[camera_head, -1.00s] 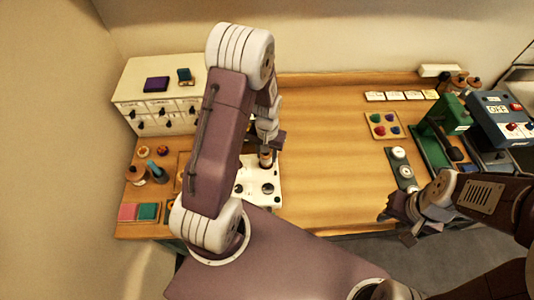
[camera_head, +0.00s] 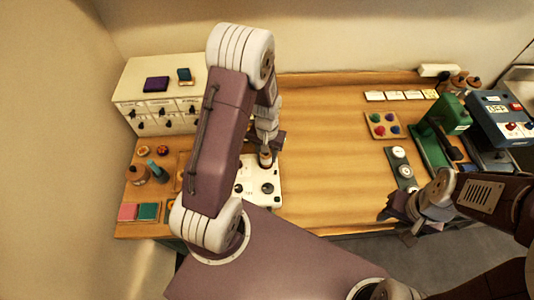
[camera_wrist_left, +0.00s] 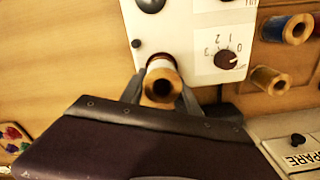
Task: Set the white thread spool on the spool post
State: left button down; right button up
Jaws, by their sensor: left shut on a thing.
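My left gripper (camera_head: 265,157) is shut on the white thread spool (camera_head: 265,160), just above the white machine top (camera_head: 275,200). In the left wrist view the spool (camera_wrist_left: 161,84) sits between the two fingers of the gripper (camera_wrist_left: 160,95). Its wooden end with a dark hole faces the camera, and a strip of white thread shows behind it. The white machine top (camera_wrist_left: 205,45) is right behind the spool. The spool post is hidden by the spool and gripper; I cannot tell whether they touch. My right gripper (camera_head: 396,224) looks open and empty by the table's front right.
The machine carries a dial (camera_wrist_left: 228,60). Other spools (camera_wrist_left: 290,28) lie in a wooden tray beside it. A white drawer cabinet (camera_head: 158,90) stands at the back left. A green press (camera_head: 440,125) and a blue box (camera_head: 495,115) stand at the right. The table's middle is clear.

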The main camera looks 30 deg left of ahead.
pick_arm(q)
jog(key=shift+f+b, duration=0.3)
jog(key=shift+f, duration=0.2)
jog(key=c, duration=1.2)
grip_release()
jog(key=shift+o, duration=0.2)
notch_tip(320, 180, up, 11)
jog(key=p, duration=1)
jog(key=shift+r, duration=0.1)
